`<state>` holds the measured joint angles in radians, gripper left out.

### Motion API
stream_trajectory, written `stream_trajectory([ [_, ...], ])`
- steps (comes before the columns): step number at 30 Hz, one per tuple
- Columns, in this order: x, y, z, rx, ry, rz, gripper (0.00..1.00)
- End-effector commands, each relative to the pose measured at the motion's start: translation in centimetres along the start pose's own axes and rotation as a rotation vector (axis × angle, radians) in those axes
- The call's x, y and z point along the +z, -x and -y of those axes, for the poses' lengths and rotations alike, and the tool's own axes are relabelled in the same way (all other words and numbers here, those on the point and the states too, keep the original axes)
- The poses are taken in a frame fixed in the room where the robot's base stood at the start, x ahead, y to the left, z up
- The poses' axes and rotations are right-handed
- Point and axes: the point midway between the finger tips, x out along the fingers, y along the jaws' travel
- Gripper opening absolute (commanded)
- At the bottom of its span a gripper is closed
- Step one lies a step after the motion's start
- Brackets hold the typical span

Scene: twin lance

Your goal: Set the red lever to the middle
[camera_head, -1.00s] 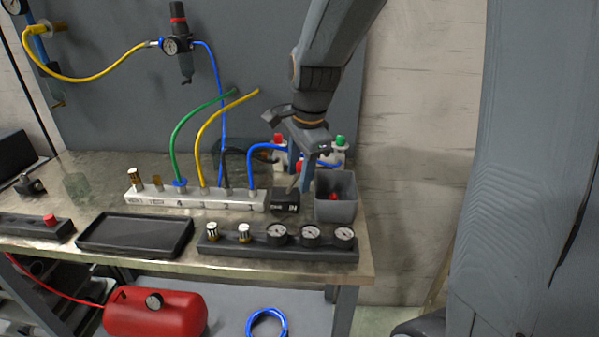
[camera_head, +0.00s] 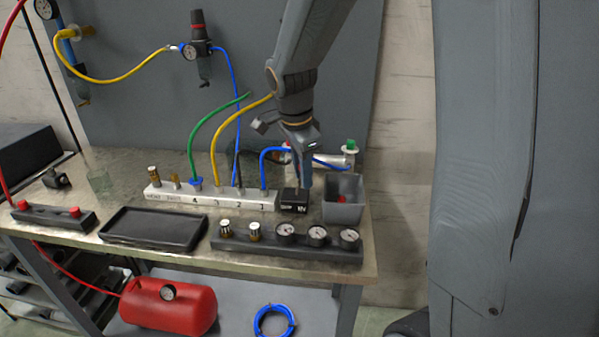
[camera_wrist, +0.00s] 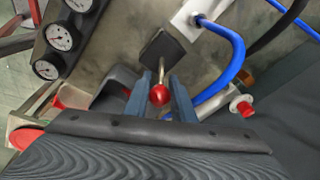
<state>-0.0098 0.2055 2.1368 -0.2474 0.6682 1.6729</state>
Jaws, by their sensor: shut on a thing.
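The lever is a metal rod with a red ball knob (camera_wrist: 159,95), rising from a small black box (camera_wrist: 160,55). In the head view the black box (camera_head: 294,203) stands at the right end of the white manifold, with pale lettering on its front. My gripper (camera_wrist: 161,84) is shut on the lever, one blue-grey finger on each side of the knob. In the head view my gripper (camera_head: 306,172) is just above the box, and its fingers hide the lever. The lever's exact tilt cannot be told.
The white manifold (camera_head: 155,194) with coloured hoses is left of the box. A grey bin (camera_head: 343,212) is close on the right. A gauge strip (camera_head: 270,243) and a black tray (camera_head: 150,232) lie in front. A fitting with a green cap (camera_head: 350,145) is behind.

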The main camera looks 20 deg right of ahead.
Motion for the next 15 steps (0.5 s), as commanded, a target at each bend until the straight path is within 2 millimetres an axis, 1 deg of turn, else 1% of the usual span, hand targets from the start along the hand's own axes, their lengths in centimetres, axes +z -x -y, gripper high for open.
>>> stream_trajectory([
  [1,0.5,-0.1,0.2,0.016,0.011,-0.024,0.0],
  [6,1.1,0.1,0.7,0.063,0.028,-0.106,0.0],
  [10,1.6,0.2,1.1,0.067,0.026,-0.114,0.0],
  [15,1.7,0.4,1.1,0.066,0.026,-0.112,0.0],
])
